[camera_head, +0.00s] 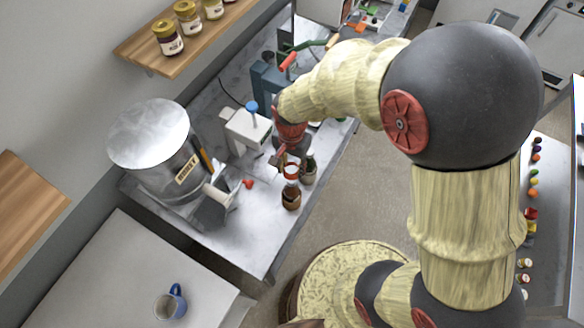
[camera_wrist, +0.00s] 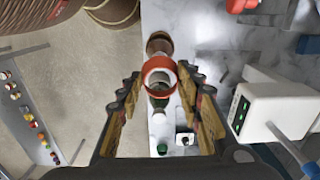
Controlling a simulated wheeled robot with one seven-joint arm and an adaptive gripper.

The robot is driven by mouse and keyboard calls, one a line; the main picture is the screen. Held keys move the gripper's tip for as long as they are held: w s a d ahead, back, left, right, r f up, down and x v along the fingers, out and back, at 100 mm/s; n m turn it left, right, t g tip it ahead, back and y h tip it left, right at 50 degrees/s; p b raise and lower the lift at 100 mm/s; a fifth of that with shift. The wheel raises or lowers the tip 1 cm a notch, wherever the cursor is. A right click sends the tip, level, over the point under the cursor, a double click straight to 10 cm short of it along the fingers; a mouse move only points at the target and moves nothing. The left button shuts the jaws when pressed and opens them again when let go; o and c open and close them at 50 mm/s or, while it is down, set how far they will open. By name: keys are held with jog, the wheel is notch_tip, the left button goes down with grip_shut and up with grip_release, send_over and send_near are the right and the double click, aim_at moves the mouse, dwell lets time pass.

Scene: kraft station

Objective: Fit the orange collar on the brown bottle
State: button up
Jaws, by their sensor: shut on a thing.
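The orange collar (camera_wrist: 158,62) is an open ring held between the fingertips of my gripper (camera_wrist: 158,76) in the wrist view. It also shows in the head view (camera_head: 291,171), under my gripper (camera_head: 284,154). The brown bottle (camera_head: 291,197) stands upright on the worktop, directly below the collar in the head view. In the wrist view the brown bottle (camera_wrist: 160,42) appears just beyond the ring, partly covered by it. I cannot tell whether the ring touches the bottle's neck.
A green bottle (camera_head: 309,172) stands close behind the brown one. A white device with a blue knob (camera_head: 246,130) and a large metal drum (camera_head: 155,150) are to the left. A red piece (camera_head: 248,183) lies on the worktop. The front of the worktop (camera_head: 245,240) is clear.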

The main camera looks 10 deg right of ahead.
jog(key=shift+s+a+f+b, duration=0.1)
jog(key=shift+s+f+b, duration=0.05)
jog(key=shift+f+b, duration=0.9)
jog(key=shift+f, duration=0.5)
jog(key=shift+f+b, duration=0.85)
jog(key=shift+f, duration=0.45)
jog(key=shift+f, duration=0.1)
jog(key=shift+f+b, duration=0.35)
jog(key=shift+f, duration=0.3)
jog(key=shift+f+b, duration=0.35)
jog(key=shift+b, duration=0.1)
jog(key=shift+f, duration=0.25)
